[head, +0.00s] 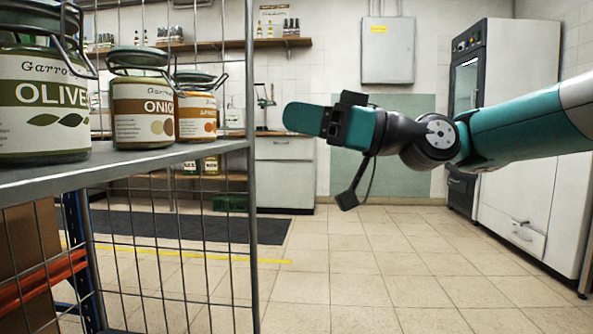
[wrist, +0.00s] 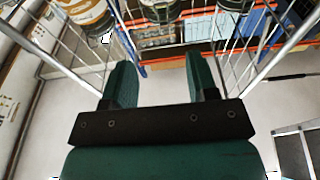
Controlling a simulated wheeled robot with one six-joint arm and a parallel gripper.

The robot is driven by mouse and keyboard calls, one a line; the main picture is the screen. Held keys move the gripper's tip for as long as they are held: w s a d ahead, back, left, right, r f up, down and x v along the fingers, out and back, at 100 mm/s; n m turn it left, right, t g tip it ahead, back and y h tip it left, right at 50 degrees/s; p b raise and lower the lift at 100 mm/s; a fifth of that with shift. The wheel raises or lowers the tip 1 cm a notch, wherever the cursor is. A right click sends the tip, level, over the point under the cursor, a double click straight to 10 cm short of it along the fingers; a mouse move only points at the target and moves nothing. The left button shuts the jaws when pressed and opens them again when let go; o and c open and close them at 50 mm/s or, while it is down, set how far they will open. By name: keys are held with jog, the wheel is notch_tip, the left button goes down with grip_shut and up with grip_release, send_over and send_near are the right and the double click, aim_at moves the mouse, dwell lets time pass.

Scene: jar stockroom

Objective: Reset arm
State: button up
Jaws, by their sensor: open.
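My arm reaches in from the right in the head view, with my gripper (head: 303,118) pointing left toward the shelf and apart from it. In the wrist view my gripper (wrist: 160,80) is open, with its two green fingers apart and nothing between them. Three labelled jars with wire-clip lids stand on the metal shelf (head: 215,149) at the left: an olive jar (head: 42,105), an onion jar (head: 143,108) and an orange-labelled jar (head: 197,115). My gripper touches none of them.
The shelf rack's wire side (head: 175,250) and post stand left of my gripper. A grey wall cabinet (head: 388,50) hangs behind it. A tall white and dark cabinet (head: 515,120) stands at the right. The tiled floor (head: 370,270) below is clear.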

jog(key=s+d+f+m+g+h+p, duration=0.1)
jog(key=s+d+f+m+h+p, duration=0.45)
jog(key=s+h+p, duration=0.4)
jog(key=s+d+f+m+g+h+p, duration=0.1)
jog(key=s+d+f+m+h+p, duration=0.45)
jog(key=s, duration=0.75)
notch_tip(320, 180, up, 36)
jog(key=d+n+p, duration=0.1)
jog(key=d+p, duration=0.1)
jog(key=p, duration=3.6)
jog(key=shift+s+r+h, duration=0.15)
jog(key=shift+r+h, duration=0.05)
jog(key=shift+h, duration=0.2)
